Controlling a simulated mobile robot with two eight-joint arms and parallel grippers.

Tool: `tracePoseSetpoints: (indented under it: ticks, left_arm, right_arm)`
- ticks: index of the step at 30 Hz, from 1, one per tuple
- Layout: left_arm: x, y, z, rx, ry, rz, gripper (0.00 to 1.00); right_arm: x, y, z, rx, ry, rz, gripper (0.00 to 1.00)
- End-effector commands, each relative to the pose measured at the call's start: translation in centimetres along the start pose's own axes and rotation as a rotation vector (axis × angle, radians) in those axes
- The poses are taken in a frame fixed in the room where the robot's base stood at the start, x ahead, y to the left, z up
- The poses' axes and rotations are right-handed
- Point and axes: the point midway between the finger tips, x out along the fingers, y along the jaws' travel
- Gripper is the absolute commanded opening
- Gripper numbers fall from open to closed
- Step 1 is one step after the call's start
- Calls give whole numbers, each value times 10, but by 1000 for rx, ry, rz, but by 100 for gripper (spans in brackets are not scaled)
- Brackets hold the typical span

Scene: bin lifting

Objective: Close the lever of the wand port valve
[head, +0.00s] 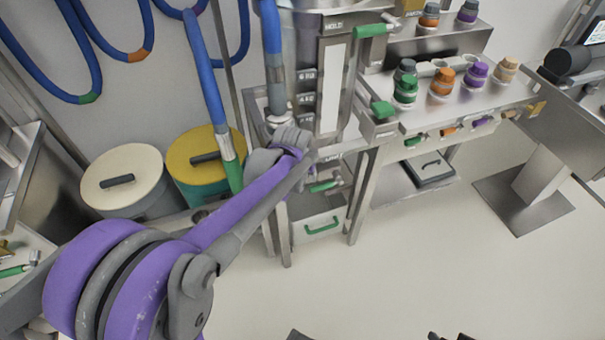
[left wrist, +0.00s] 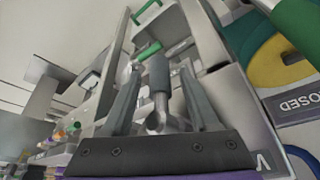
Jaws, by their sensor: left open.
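My left gripper (left wrist: 158,90) is open in the left wrist view, with one finger on each side of a grey lever handle (left wrist: 158,72). The handle rises from a round metal joint (left wrist: 155,122) between the fingers; I cannot tell whether either finger touches it. This appears to be the valve lever. My right gripper does not show clearly.
A blue hose (head: 270,40) runs down beside the wrist. A green-ended wand (head: 231,165) and two lidded bins, cream (head: 125,165) and yellow (head: 190,150), stand to the left. Several colored caps are on the bench (head: 500,92).

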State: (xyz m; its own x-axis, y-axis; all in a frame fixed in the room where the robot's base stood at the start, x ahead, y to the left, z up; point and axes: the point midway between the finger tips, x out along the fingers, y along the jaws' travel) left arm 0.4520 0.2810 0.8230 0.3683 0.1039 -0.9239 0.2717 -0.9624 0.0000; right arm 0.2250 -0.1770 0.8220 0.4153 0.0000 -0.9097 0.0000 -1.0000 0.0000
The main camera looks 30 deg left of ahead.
Motion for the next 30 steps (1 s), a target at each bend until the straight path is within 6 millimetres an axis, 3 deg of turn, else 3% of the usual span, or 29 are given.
tracePoseSetpoints:
  ticks: [2,12,30]
  left_arm:
    - [0,0,0,0,0,0,59]
    - [0,0,0,0,0,0,0]
    - [0,0,0,0,0,0,0]
  right_arm:
    - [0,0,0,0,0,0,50]
    - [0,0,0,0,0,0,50]
    - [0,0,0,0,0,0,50]
